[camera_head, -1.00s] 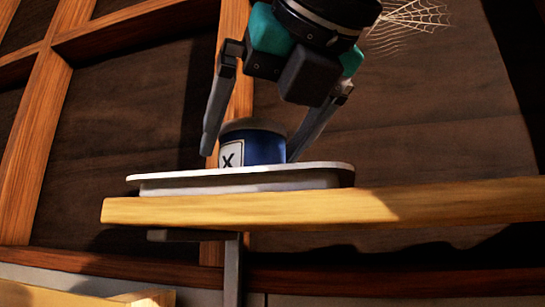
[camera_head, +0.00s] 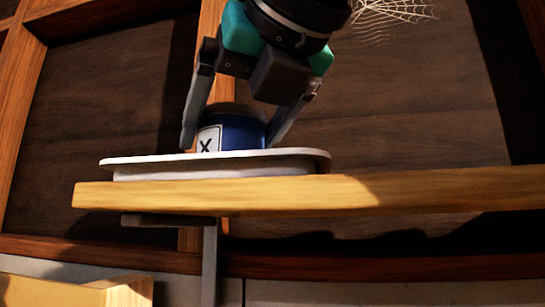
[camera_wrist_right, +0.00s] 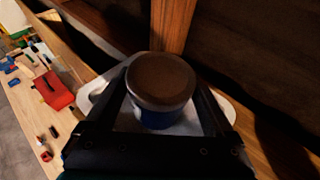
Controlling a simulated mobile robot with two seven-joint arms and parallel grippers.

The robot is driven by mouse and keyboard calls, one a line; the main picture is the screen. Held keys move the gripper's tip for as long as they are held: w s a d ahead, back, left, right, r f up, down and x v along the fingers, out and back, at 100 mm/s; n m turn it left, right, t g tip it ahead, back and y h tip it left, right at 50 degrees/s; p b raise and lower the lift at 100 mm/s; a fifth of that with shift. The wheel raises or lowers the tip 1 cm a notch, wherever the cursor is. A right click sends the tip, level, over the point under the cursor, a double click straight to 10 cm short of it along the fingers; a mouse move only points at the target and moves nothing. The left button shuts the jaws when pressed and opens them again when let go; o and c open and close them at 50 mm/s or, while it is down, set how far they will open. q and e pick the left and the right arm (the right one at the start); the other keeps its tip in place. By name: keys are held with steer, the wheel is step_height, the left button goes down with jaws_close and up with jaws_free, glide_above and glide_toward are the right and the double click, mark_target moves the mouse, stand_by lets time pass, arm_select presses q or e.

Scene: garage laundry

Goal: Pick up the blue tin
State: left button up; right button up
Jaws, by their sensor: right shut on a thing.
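The blue tin (camera_head: 240,131) has a white label with a dark X and a brownish lid. It stands upright on a white tray (camera_head: 222,173) on a wooden shelf. My right gripper (camera_head: 228,143) reaches down from above with one finger on each side of the tin and is shut on it. In the right wrist view the tin's round lid (camera_wrist_right: 161,80) shows between the two fingers, with the blue side below it. The tin appears to rest still on the tray. My left gripper is not in view.
The wooden shelf (camera_head: 400,194) runs to the right, bare beside the tray, above a metal bracket (camera_head: 210,260). A dark plank wall with wooden studs stands behind.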

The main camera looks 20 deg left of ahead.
steer(key=shift+c, duration=0.8)
steer(key=shift+r, duration=0.2)
step_height(320, 180, up, 10)
steer(key=p, duration=0.2)
steer(key=shift+f+p, duration=0.2)
steer(key=shift+p, duration=0.15)
